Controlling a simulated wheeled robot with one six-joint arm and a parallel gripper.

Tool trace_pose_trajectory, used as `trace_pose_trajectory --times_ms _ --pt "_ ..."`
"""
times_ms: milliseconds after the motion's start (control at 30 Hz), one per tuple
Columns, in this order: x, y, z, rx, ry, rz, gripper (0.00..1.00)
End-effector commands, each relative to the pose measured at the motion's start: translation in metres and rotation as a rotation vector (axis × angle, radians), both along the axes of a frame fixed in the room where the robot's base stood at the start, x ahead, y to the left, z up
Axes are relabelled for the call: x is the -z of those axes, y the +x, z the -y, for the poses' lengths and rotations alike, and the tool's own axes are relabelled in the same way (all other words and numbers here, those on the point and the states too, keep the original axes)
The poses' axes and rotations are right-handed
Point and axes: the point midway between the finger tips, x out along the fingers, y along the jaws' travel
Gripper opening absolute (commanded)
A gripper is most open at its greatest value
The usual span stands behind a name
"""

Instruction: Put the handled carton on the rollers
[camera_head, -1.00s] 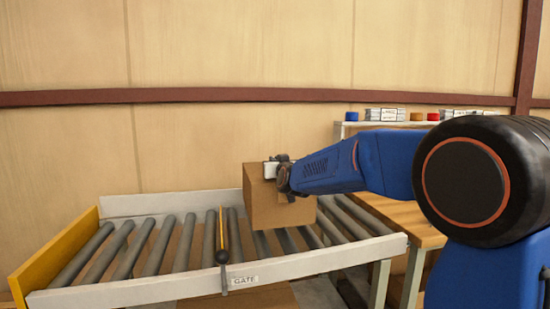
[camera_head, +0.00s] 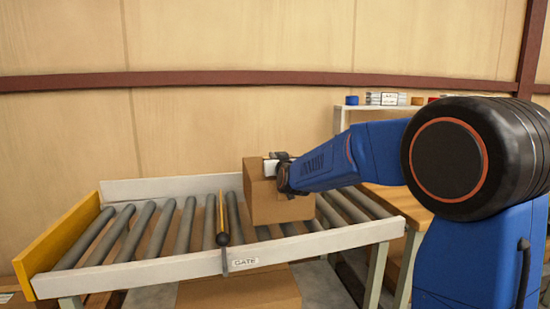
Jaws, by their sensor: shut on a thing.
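The brown carton (camera_head: 275,207) is at the roller conveyor, on the right side of the gate bar. Its lower edge is at the level of the rollers (camera_head: 188,228); I cannot tell whether it rests on them or hangs just above. My gripper (camera_head: 275,168) is shut on the carton near its top right, coming in from the right. The carton's handle and the fingertips are mostly hidden by the gripper and wrist. The carton looks close to upright.
An upright gate bar (camera_head: 222,225), labelled GATE, stands left of the carton. A yellow end plate (camera_head: 55,248) closes the conveyor's left end. Rollers left of the gate are bare. Another carton (camera_head: 240,290) lies below. A wooden table (camera_head: 400,207) and shelf stand right.

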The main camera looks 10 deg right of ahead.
Motion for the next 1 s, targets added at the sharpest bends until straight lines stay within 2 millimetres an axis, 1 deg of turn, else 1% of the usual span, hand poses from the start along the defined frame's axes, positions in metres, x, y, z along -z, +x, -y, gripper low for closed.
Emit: trace_pose_trajectory --times_ms 167,533,567,600,633,900,1000 --pt "-0.0009 0.0000 0.0000 0.000 0.000 0.002 0.00" --pt "0.0041 0.0000 0.0001 0.000 0.000 0.002 0.00" --pt "0.0040 0.0000 0.0001 0.000 0.000 0.002 0.12" --pt "0.0039 0.0000 0.0001 0.000 0.000 0.002 0.22" --pt "0.0040 0.0000 0.0001 0.000 0.000 0.002 0.29" --pt "0.0062 0.0000 0.0000 0.000 0.000 -0.002 0.30" --pt "0.0059 -0.0028 0.0000 0.000 0.000 -0.001 0.30"
